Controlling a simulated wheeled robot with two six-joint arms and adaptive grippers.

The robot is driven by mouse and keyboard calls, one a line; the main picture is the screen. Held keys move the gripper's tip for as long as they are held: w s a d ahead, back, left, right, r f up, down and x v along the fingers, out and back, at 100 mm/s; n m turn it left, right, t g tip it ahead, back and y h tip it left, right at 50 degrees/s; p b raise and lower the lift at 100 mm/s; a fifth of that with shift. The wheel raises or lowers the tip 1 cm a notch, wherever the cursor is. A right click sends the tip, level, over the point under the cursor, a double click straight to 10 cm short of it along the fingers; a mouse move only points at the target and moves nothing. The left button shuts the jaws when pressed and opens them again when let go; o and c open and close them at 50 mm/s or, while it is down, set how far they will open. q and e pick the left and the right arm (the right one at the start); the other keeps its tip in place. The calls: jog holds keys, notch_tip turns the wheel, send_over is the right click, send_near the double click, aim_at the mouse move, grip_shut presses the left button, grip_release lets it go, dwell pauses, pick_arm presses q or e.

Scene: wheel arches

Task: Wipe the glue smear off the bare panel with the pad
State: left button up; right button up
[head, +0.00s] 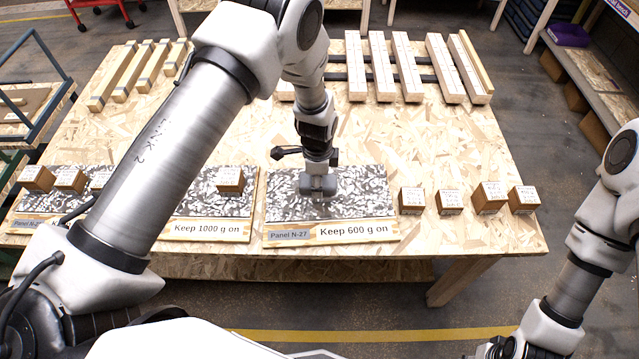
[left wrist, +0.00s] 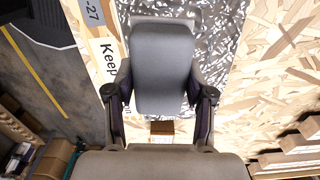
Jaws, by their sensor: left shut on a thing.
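The bare panel (head: 355,205) is a black-and-white speckled board with a wooden front strip labelled "Panel N-27" and "Keep 600 g on"; no blocks stand on it. It also shows in the left wrist view (left wrist: 218,60). My left gripper (head: 318,178) is over its middle, pointing down. In the left wrist view the gripper (left wrist: 162,100) is shut on a grey pad (left wrist: 162,65). The pad (head: 318,188) is at or just above the panel; contact cannot be told. I cannot pick out the glue smear against the speckle. My right gripper's fingers are out of view.
A neighbouring panel (head: 205,205) labelled "Keep 1000 g on" carries a wooden block (head: 230,180). Several small labelled blocks (head: 449,202) stand right of the bare panel. Wooden bars (head: 382,65) lie at the back. The table (head: 440,140) is clear between bars and blocks.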

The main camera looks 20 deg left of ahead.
pick_arm(q)
jog(key=shift+r+p, duration=0.5)
jog(key=shift+r, duration=0.55)
jog(key=shift+w+f, duration=0.1)
